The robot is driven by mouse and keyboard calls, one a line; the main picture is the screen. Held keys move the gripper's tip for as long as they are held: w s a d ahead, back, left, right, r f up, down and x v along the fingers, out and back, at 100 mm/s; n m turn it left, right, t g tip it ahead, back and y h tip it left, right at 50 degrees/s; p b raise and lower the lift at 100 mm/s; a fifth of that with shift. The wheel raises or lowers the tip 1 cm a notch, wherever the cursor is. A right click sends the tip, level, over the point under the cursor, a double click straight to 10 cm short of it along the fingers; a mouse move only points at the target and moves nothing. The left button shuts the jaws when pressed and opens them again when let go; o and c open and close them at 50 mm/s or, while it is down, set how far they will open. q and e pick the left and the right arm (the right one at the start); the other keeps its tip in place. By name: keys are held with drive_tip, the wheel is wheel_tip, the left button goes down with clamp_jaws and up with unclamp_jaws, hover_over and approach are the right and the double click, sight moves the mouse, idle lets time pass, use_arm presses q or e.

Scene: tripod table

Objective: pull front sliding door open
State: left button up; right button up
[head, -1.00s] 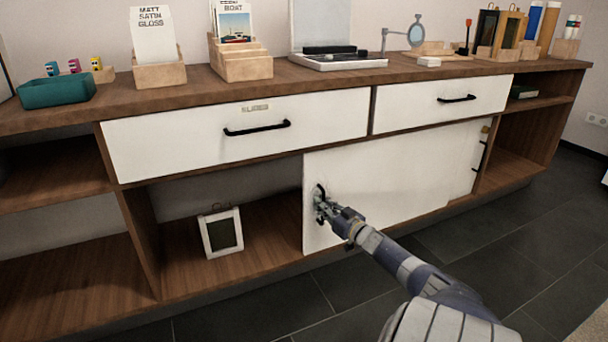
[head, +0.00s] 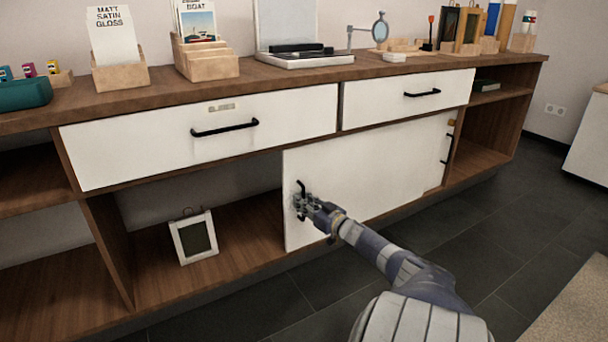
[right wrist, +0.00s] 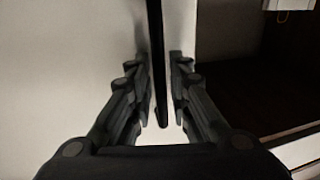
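The white front sliding door (head: 370,172) covers the right part of the cabinet's lower opening in the head view. Its black vertical handle (head: 301,187) is near its left edge. My right gripper (head: 303,203) is at this handle. In the right wrist view, the handle (right wrist: 158,70) runs between the two fingers of the right gripper (right wrist: 161,85). The fingers stand apart with narrow gaps visible beside the bar, so firm contact does not show. My left gripper is not in view.
The lower bay left of the door is open and holds a small white frame (head: 194,237). Another black handle (head: 447,148) shows at the door's right edge. White drawers (head: 280,115) are above. Dark tiled floor (head: 475,225) in front is clear.

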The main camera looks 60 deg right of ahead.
drive_tip(key=v, duration=1.2)
idle(0.7)
